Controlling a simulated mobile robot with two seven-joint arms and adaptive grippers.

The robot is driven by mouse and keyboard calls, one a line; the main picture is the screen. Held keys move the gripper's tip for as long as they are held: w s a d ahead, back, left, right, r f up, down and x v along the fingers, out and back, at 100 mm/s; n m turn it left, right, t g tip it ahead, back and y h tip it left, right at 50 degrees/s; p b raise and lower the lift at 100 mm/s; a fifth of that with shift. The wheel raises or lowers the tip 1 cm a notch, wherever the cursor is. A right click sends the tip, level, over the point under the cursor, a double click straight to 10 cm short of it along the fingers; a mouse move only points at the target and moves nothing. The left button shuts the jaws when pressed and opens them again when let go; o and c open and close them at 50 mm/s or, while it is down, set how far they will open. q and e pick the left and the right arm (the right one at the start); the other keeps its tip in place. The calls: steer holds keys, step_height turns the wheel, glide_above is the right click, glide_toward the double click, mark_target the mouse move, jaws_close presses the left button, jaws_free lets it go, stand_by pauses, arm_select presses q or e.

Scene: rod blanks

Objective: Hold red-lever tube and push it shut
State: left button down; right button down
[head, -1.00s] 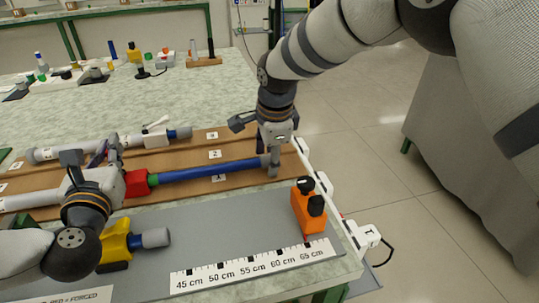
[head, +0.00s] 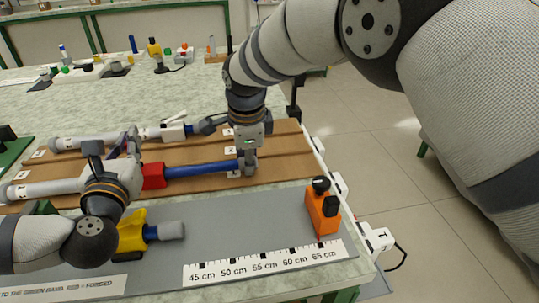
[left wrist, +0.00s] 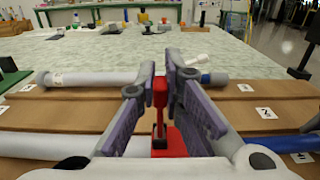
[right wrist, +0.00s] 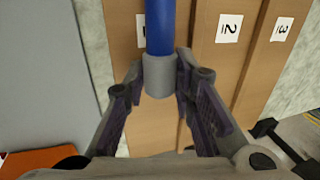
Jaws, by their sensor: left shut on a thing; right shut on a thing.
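The red-lever tube lies along the near lane of the brown board. Its grey outer tube (head: 45,190) is at the left, its red collar (head: 153,176) in the middle, and a short length of blue inner rod (head: 200,169) runs right to a grey end cap (right wrist: 159,76). My left gripper (head: 130,160) is shut at the collar, with the upright red lever (left wrist: 160,95) between its fingers in the left wrist view. My right gripper (head: 247,160) is shut on the end cap, which shows between its fingers in the right wrist view. The left hand hides part of the tube.
A white-lever tube (head: 90,142) lies on the back lane. A yellow-collared piece (head: 132,232) with a grey end lies on the grey mat in front. An orange block (head: 322,213) stands right of it, behind a printed centimetre scale (head: 262,262). Small items stand on the far table.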

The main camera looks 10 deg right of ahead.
steer(key=shift+a, duration=0.3)
steer(key=c, duration=1.3)
jaws_free()
steer(key=shift+r, duration=0.15)
steer(key=v, duration=1.1)
steer(key=shift+s+r, duration=0.2)
steer(key=shift+r, duration=0.2)
